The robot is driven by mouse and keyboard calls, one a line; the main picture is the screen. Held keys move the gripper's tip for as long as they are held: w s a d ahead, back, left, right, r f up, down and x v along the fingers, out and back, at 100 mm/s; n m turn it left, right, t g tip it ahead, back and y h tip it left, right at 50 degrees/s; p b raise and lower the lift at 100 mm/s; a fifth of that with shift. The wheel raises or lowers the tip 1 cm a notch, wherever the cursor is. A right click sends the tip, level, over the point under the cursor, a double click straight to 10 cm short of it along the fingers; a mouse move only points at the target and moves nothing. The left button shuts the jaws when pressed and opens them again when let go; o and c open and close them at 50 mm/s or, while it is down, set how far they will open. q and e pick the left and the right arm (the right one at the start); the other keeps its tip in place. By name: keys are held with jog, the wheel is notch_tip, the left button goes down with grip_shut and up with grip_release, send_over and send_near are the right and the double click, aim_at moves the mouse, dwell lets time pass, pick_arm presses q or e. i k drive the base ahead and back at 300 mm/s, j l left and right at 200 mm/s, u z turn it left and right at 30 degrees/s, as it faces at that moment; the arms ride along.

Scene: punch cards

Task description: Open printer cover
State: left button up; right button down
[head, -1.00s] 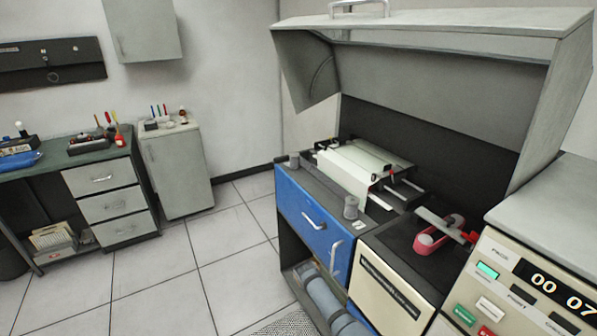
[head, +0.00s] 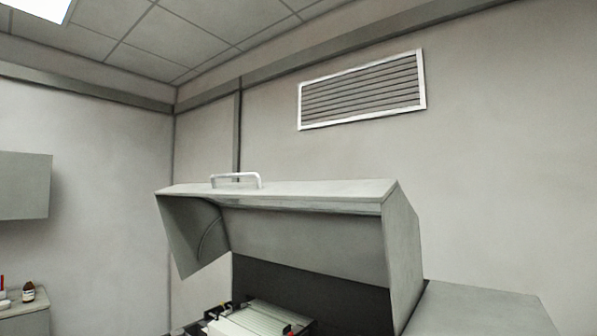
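The printer cover (head: 310,232) is a grey hood in the lower middle of the head view. It stands raised, with its open front showing the dark inside. A pale metal handle (head: 236,181) sits on its top edge. Below it, part of the printer's mechanism with white paper (head: 250,319) shows at the bottom edge. The lower body of the printer is out of frame. Neither of my grippers is in view.
A grey surface (head: 475,308) adjoins the cover on the right. A wall cabinet (head: 24,186) hangs at the left, above a small cabinet top with a brown bottle (head: 28,292). A vent (head: 362,90) is high on the back wall.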

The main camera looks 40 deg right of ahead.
aim_at(203, 223)
jog(key=i+j+z, duration=0.15)
jog(key=z, duration=0.25)
jog(key=i+j+z, duration=0.15)
jog(key=z, duration=0.3)
jog(key=i+j+z, duration=0.1)
jog(key=j+z, duration=0.3)
jog(key=i+j+z, duration=0.1)
jog(key=j+z, duration=0.15)
jog(key=z, duration=0.15)
jog(key=j+z, duration=0.25)
jog(key=z, duration=0.15)
jog(key=j+z, duration=0.1)
jog(key=j, duration=0.5)
jog(key=j+z, duration=0.1)
jog(key=j, duration=0.55)
jog(key=k+j, duration=0.1)
jog(key=j, duration=0.5)
jog(key=j+z, duration=0.15)
jog(key=j, duration=0.45)
jog(key=k+j+z, duration=0.1)
jog(key=j, duration=0.5)
jog(key=k, duration=0.05)
